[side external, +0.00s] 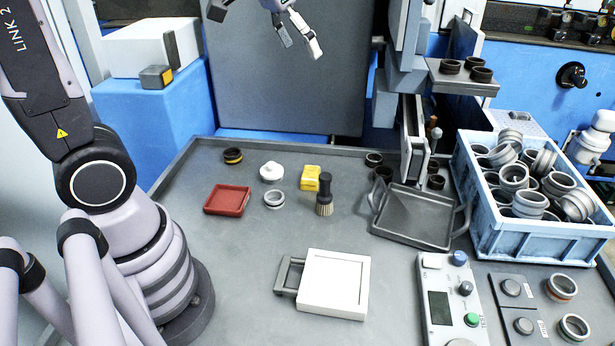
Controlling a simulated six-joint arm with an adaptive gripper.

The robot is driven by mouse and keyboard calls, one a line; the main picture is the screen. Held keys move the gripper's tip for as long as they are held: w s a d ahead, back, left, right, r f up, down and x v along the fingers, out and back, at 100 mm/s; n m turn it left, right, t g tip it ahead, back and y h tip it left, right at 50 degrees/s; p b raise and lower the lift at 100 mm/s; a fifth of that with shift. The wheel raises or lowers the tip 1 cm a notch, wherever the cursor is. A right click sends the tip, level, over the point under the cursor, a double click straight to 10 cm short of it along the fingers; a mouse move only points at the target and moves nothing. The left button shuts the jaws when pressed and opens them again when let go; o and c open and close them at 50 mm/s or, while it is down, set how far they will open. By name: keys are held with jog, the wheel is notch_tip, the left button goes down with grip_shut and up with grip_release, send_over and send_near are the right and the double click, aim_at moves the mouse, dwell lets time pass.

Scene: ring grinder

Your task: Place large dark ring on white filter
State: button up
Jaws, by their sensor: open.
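A white square filter-like plate (338,283) with a grey handle lies flat at the front middle of the table, and its top is bare. Several dark rings are in view: one ring (374,159) and another just in front of it (383,174) stand left of the machine. A third (436,182) sits to its right. I cannot tell which is the large one. My gripper (301,46) is open and empty, high at the top middle, well above the table and apart from everything.
A grey metal tray (412,232), a blue crate (490,232) of metal rings and a control panel (439,290) fill the right. A red tray (227,200), yellow block (311,178) and upright brush (324,195) stand left of centre. More dark rings sit on a shelf (465,86).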

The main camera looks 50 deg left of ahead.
jog(key=w+f, duration=0.6)
jog(key=w, duration=0.4)
send_near(384, 171)
jog(key=f, duration=0.1)
jog(key=d+f, duration=0.1)
jog(key=shift+d+f+g, duration=0.25)
jog(key=shift+f+g, duration=0.05)
jog(key=shift+f, duration=0.1)
jog(key=x, duration=0.5)
jog(key=shift+w, duration=0.3)
jog(key=shift+c, duration=0.2)
jog(key=shift+r, duration=0.1)
jog(key=c, duration=1)
